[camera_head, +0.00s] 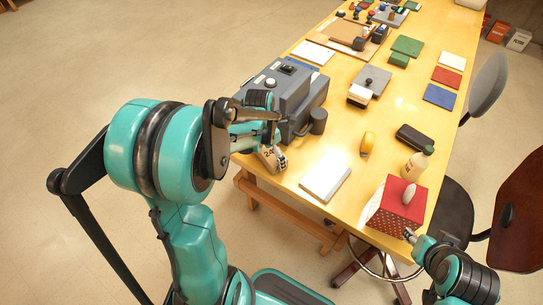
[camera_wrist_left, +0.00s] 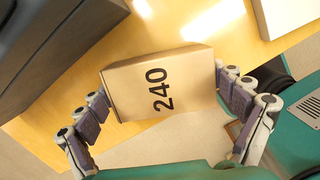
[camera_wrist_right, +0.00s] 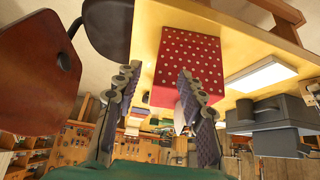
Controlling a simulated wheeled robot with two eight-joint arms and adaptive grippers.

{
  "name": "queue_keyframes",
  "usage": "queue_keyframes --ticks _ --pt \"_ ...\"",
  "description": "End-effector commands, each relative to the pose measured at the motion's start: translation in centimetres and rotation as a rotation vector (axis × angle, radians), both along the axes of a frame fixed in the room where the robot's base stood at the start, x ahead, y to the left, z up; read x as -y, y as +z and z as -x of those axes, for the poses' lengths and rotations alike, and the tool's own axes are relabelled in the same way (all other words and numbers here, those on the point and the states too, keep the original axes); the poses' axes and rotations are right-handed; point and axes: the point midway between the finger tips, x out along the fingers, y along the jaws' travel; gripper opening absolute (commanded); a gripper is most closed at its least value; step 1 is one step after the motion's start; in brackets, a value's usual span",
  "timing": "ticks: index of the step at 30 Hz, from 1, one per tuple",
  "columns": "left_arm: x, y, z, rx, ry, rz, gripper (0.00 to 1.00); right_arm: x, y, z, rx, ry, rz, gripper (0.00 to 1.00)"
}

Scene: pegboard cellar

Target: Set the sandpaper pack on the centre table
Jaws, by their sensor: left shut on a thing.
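The sandpaper pack (camera_head: 268,160) is a small tan box marked 240, seen large in the left wrist view (camera_wrist_left: 130,92). My left gripper (camera_wrist_left: 162,90) is shut on it, with a finger at each end. In the head view the pack is at the near left edge of the yellow wooden table (camera_head: 400,108), beside a grey machine; whether it touches the top I cannot tell. My right gripper (camera_head: 410,237) is open and empty, close to the red polka-dot box (camera_head: 392,212) at the table's near corner; it also shows in the right wrist view (camera_wrist_right: 158,75).
The grey machine (camera_head: 300,88) stands just behind the pack. Chairs (camera_head: 445,205) are at the right. Bare tabletop lies between these.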

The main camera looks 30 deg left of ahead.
Motion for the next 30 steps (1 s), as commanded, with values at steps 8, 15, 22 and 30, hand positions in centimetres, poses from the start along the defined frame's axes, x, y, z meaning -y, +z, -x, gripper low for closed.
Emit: queue_keyframes --ticks 8,15,22,30 --pt "0.0 -0.1 0.0 0.0 0.0 0.0 0.61 0.0 0.0 0.0 0.0 0.0 0.0 0.4" --pt "0.0 -0.2 0.0 0.0 0.0 0.0 1.0 0.0 -0.1 0.0 0.0 0.0 0.0 0.4" --pt "0.0 0.0 0.0 0.0 0.0 0.0 1.0 0.0 0.1 0.0 0.0 0.0 0.0 0.4" --pt "-0.2 4.5 0.6 0.0 0.0 0.0 1.0 0.0 2.2 0.0 0.0 0.0 0.0 0.4"
